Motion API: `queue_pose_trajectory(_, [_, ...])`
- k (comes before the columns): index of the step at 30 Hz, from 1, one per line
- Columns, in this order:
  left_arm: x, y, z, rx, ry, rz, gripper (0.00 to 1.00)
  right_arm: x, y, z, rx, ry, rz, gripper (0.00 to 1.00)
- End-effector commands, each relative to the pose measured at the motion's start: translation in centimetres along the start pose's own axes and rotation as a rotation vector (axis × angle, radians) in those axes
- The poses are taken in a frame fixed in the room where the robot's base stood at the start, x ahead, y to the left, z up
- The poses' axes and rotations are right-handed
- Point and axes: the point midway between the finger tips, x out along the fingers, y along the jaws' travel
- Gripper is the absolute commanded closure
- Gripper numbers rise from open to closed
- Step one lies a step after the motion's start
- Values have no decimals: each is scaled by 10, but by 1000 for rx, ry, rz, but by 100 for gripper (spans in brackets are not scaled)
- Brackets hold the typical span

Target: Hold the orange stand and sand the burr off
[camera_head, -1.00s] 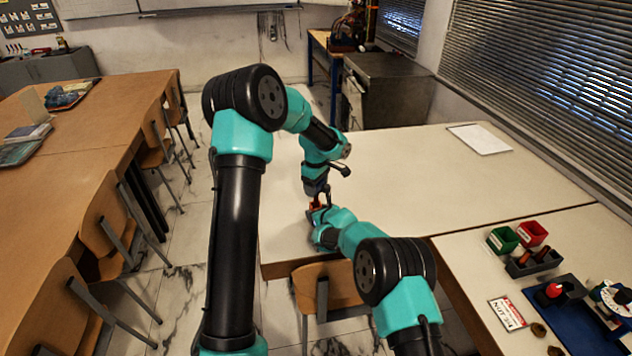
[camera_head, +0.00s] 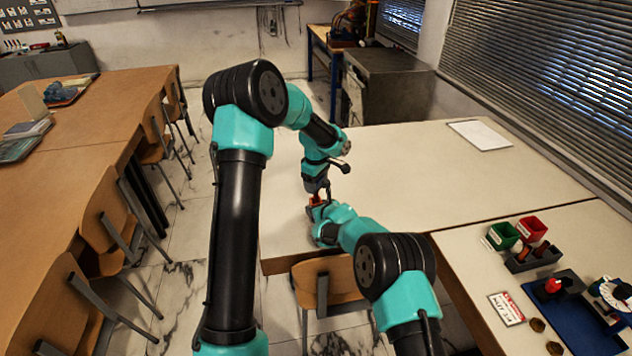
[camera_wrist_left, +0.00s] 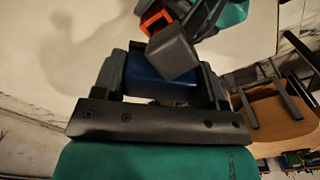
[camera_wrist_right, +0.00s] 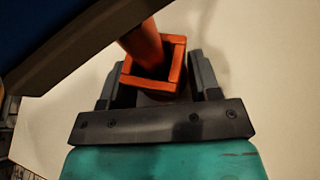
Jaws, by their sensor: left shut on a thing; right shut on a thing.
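The orange stand (camera_wrist_right: 181,72) shows in the right wrist view as a square frame with a reddish-orange post (camera_wrist_right: 144,45) rising from it. My right gripper (camera_wrist_right: 155,80) is shut on the stand, a finger on each side. The stand also shows at the top of the left wrist view (camera_wrist_left: 150,18) and small in the head view (camera_head: 315,200). My left gripper (camera_wrist_left: 158,68) is shut on a dark blue block (camera_wrist_left: 150,80), close beside the stand. A large blue and grey-brown shape, apparently this block, fills the right wrist view's upper left (camera_wrist_right: 75,45). I cannot make out the burr or any contact.
Both grippers are near the left front part of the pale table (camera_head: 420,170). Most of that table is clear, with a white sheet (camera_head: 479,135) at the back. A chair (camera_head: 328,285) stands at its front edge. Green and red bins (camera_head: 503,236) and a blue tray (camera_head: 572,310) are at the right.

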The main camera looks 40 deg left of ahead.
Motion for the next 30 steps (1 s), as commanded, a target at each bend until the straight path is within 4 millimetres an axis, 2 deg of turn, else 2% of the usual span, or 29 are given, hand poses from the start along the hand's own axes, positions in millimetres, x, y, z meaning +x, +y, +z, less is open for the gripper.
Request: queue_pose_trajectory(30, [9,4,0,0,0,0,63,0,0,-2,1,4,0,56])
